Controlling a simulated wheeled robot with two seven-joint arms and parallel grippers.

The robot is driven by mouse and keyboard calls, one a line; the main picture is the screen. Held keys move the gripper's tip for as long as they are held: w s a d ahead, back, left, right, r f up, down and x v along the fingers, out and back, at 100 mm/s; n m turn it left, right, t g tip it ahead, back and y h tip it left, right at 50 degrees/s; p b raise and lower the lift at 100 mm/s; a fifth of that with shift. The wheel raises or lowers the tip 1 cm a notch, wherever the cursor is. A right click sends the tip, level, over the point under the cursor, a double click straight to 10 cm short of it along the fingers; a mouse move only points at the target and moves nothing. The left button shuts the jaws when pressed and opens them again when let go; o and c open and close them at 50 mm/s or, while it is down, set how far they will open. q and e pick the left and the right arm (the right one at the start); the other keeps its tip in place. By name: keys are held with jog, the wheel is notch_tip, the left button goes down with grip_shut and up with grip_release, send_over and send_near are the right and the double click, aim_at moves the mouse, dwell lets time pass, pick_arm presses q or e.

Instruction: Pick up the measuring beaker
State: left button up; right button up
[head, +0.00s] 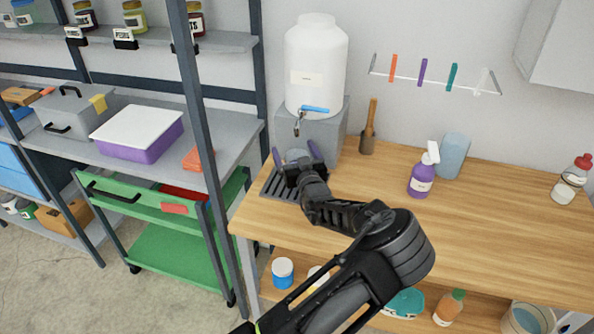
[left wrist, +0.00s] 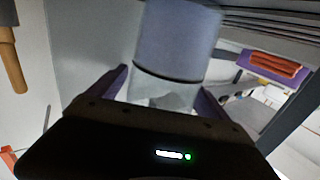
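The measuring beaker (head: 296,155) looks like a small, pale grey, round vessel at the drip grille below the water dispenser's tap. It is mostly hidden by my left gripper (head: 296,155) in the head view. In the left wrist view the beaker (left wrist: 178,45) is a blue-grey cylinder with a clearer lower part, between the two purple fingers of my left gripper (left wrist: 165,88). The fingers are spread to either side of it, and they look open with small gaps. Contact is hard to judge. My right gripper is in neither view.
The white water dispenser (head: 315,70) stands on a grey block (head: 330,130) behind the grille (head: 278,186). A wooden-handled tool (head: 368,130), a purple spray bottle (head: 423,175) and a blue cylinder (head: 453,156) are to the right. The wooden counter (head: 480,220) is mostly clear. A shelf post (head: 205,140) rises at left.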

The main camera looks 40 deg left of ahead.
pick_arm(q)
jog(key=c, duration=1.7)
jog(key=shift+r, duration=0.2)
jog(key=shift+c, duration=0.2)
jog(key=shift+r+b, duration=0.7)
jog(key=shift+r, duration=0.85)
jog(key=b+v, duration=0.2)
jog(key=v, duration=1.6)
jog(key=shift+b, duration=0.4)
